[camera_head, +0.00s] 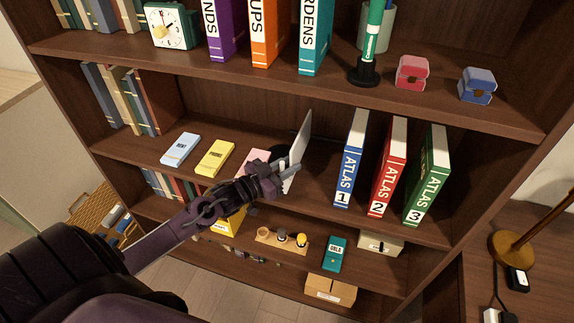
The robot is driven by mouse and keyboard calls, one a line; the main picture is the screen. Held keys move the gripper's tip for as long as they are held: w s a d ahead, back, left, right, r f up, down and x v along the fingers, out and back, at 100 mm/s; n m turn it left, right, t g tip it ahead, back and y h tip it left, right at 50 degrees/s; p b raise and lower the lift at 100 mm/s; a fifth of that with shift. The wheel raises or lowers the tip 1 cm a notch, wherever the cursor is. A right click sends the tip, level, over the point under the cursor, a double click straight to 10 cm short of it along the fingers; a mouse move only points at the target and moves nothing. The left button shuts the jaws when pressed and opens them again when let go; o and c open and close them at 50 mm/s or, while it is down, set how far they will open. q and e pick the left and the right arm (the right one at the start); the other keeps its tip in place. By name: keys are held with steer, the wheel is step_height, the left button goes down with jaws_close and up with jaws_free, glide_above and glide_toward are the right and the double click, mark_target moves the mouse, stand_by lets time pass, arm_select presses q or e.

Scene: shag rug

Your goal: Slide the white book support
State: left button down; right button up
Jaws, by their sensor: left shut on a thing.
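The white book support (300,149) stands upright on the middle shelf, seen nearly edge-on and leaning a little to the right. My left gripper (287,169) is at its lower front edge and is shut on it. My left arm comes in from the lower left and hides part of the shelf. To the right of the support stand three atlases: blue Atlas 1 (350,160), red Atlas 2 (387,168) and green Atlas 3 (427,176). A gap of bare shelf lies between the support and Atlas 1. My right gripper is not in view.
On the same shelf, left of my gripper, lie a light blue box (180,149), a yellow box (215,158) and a partly hidden pink box (252,160). The shelf above (310,82) hangs over the support. A lamp (512,248) stands at the right.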

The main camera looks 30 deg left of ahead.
arm_select(q)
steer(key=d, duration=0.2)
steer(key=w+d, duration=0.1)
steer(key=d, duration=0.2)
steer(key=w+d, duration=0.1)
steer(key=d, duration=0.2)
steer(key=shift+d+r, duration=0.1)
steer(key=c, duration=1.5)
jaws_free()
steer(key=shift+o, duration=0.2)
steer(key=shift+v, duration=3.95)
